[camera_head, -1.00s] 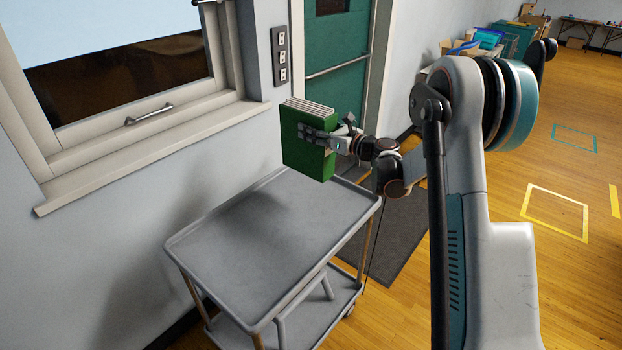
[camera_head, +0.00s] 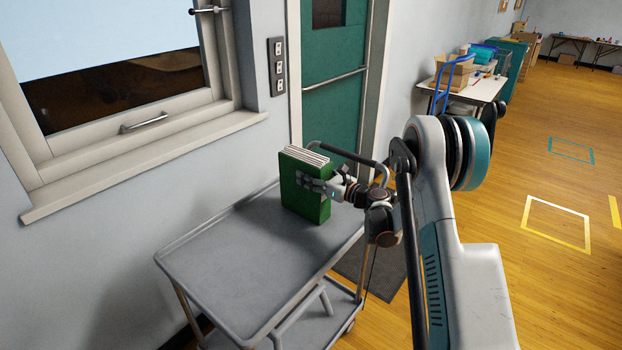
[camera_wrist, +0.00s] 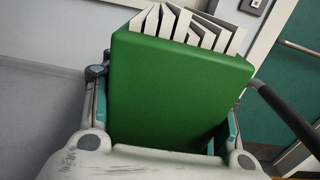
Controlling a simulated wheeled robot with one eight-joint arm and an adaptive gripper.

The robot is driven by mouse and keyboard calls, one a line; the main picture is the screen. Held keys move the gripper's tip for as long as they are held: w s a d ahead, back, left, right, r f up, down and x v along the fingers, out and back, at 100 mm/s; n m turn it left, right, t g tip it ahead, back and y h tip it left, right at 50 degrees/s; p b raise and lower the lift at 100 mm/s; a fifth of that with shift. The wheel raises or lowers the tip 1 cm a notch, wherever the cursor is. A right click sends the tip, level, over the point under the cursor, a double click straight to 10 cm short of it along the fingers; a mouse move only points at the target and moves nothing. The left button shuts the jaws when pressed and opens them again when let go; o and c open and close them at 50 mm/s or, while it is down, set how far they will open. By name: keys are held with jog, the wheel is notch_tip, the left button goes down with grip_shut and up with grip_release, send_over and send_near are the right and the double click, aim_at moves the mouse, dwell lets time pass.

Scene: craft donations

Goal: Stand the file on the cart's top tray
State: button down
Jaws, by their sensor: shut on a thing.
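The file (camera_head: 301,188) is a green upright binder with white pages showing at its top. It is at the far end of the grey cart's top tray (camera_head: 225,262). My gripper (camera_head: 318,185) is shut on the file from the right side. The file's lower edge appears at or just above the tray; I cannot tell whether it touches. In the wrist view the file's green spine (camera_wrist: 170,95) fills the middle between my gripper's fingers (camera_wrist: 160,125), with the pages at the top. The file's bottom is hidden there.
The rest of the top tray is bare. The cart's handle (camera_head: 345,150) rises at its far end near a green door (camera_head: 332,105). A window with a sill (camera_head: 150,165) is on the left wall. A table with boxes (camera_head: 470,88) stands farther back.

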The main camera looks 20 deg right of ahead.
jog(key=shift+f, duration=0.15)
jog(key=c, duration=0.9)
grip_release()
jog(key=o, duration=0.3)
jog(key=shift+r, duration=0.2)
jog(key=p+v, duration=0.2)
jog(key=v, duration=1)
jog(key=shift+f+p, duration=0.1)
jog(key=shift+p, duration=0.25)
